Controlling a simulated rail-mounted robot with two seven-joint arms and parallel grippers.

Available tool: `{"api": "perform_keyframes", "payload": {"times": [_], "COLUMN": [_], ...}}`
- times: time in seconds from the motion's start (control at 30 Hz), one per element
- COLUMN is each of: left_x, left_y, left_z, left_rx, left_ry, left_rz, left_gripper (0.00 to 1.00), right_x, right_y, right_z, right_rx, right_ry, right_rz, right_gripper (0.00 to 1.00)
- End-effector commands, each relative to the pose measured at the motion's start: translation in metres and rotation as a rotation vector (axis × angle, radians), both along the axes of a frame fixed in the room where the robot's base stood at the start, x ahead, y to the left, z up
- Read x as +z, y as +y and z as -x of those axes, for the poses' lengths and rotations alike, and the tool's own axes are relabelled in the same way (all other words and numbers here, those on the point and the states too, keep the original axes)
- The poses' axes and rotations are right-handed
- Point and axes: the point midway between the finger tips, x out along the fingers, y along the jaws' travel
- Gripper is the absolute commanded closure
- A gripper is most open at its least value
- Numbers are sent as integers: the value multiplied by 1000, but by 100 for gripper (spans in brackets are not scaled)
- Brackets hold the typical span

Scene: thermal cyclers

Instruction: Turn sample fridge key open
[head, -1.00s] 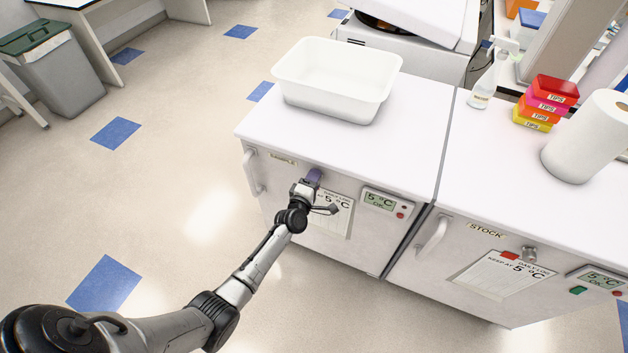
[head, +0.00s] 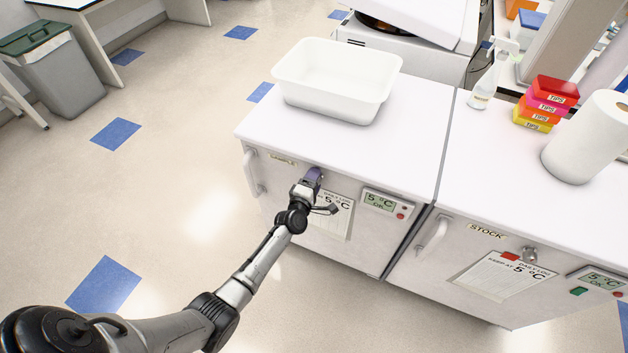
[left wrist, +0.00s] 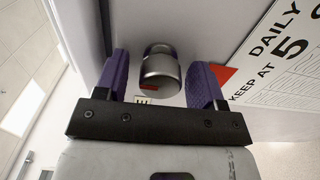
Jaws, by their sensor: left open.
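The sample fridge (head: 275,195) is the left white unit, with a SAMPLE label on its front. Its key knob (left wrist: 160,68), a round metal lock with a small red mark, shows in the left wrist view. My left gripper (head: 315,174) is at the fridge front, at the lock. In the left wrist view its two purple fingers (left wrist: 160,80) stand open on either side of the knob, with a gap on each side. In the head view the gripper hides the knob. My right gripper is not in view.
A daily log sheet (left wrist: 290,55) is just right of the knob. A display (head: 379,201) reads 5 °C. The fridge handle (head: 252,173) is at the left. The stock fridge (head: 440,262) stands to the right. A white tub (head: 335,100) sits on top.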

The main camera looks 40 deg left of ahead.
Motion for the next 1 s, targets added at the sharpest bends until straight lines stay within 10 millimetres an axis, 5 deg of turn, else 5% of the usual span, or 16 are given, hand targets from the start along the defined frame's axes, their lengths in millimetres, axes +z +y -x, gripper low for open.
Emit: {"api": "perform_keyframes", "payload": {"times": [0.33, 1.0], "left_x": [1, 0], "left_y": [-3, -34], "left_z": [11, 120], "left_rx": [0, -1], "left_ry": [1, 1], "left_rz": [-1, 0], "left_gripper": [37, 37], "right_x": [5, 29], "right_y": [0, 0], "right_z": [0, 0], "right_rx": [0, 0], "right_ry": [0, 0], "right_rz": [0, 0], "right_gripper": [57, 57]}}
